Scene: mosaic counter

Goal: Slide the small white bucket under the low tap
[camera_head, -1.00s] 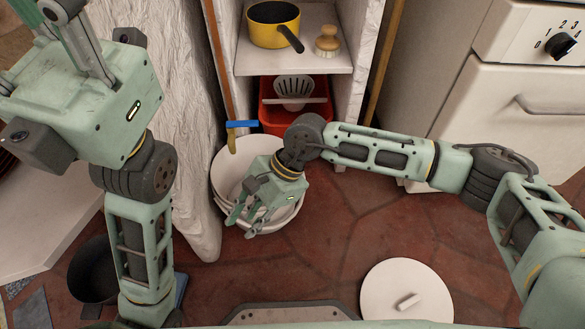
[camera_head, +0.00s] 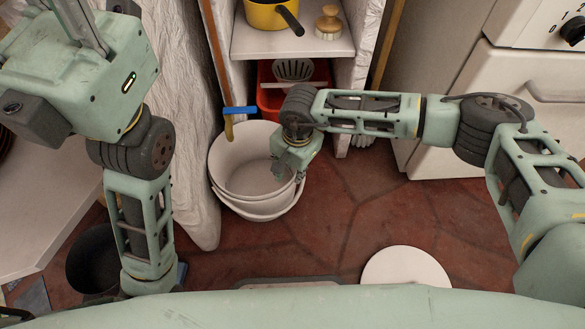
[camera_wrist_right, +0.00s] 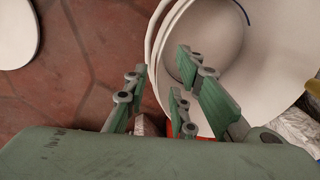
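A tap with a blue lever (camera_head: 238,110) and a brass body (camera_head: 229,129) sits just above the bucket's back left rim. My right gripper (camera_head: 298,172) is at the bucket's right rim. In the right wrist view its fingers (camera_wrist_right: 160,95) are spread, with the bucket's pale wall (camera_wrist_right: 154,55) between them; contact cannot be told. My left arm is folded at the left, and its fingertips are not clearly shown.
A shelf (camera_head: 290,40) behind holds a yellow pan (camera_head: 271,14) and a brush (camera_head: 328,22); a red bin (camera_head: 268,102) stands below. A white stove (camera_head: 450,110) is at right. A white disc (camera_head: 405,270) lies on the floor. A dark pot (camera_head: 92,262) stands at left.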

